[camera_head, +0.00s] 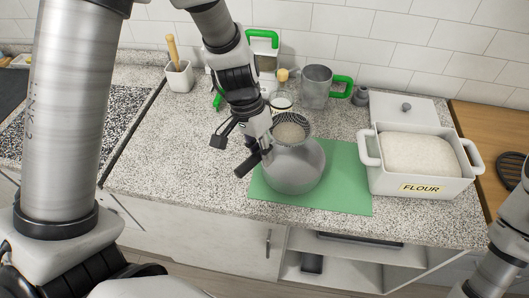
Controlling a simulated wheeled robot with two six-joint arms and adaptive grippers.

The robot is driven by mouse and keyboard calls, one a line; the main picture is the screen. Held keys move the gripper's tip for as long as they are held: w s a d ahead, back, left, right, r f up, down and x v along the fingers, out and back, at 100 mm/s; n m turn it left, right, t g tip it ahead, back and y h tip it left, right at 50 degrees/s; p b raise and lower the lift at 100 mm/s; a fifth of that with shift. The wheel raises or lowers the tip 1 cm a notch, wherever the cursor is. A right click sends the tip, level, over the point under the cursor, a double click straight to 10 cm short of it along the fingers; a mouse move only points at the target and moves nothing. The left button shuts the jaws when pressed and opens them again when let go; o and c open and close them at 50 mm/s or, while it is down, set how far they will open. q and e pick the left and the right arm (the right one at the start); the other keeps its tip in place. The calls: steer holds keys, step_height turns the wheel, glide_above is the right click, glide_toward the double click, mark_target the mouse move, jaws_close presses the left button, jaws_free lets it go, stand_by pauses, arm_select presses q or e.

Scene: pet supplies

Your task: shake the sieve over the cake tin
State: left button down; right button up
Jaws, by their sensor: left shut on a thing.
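A round mesh sieve (290,127) with pale powder in it is at the middle of the counter view. My left gripper (249,158) is at its left side and shut on it; the handle is mostly hidden by the gripper. A grey, rounded metal vessel (297,172), apparently the cake tin, is on the green mat (345,190), just in front of and below the sieve. I cannot tell the gap between them, or see into the vessel. My right arm shows at the lower right edge, but its gripper is out of view.
A white bin of flour (424,187) stands to the right, its lid (403,109) behind it. A metal mug with a green handle (317,88) and small jars stand behind the sieve. A utensil pot (179,77) is at the back left. The counter's left front is clear.

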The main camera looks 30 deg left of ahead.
arm_select(q)
steer(key=shift+d, duration=1.05)
steer(key=shift+a, duration=0.1)
steer(key=shift+a, duration=0.1)
stand_by(0.9)
stand_by(0.5)
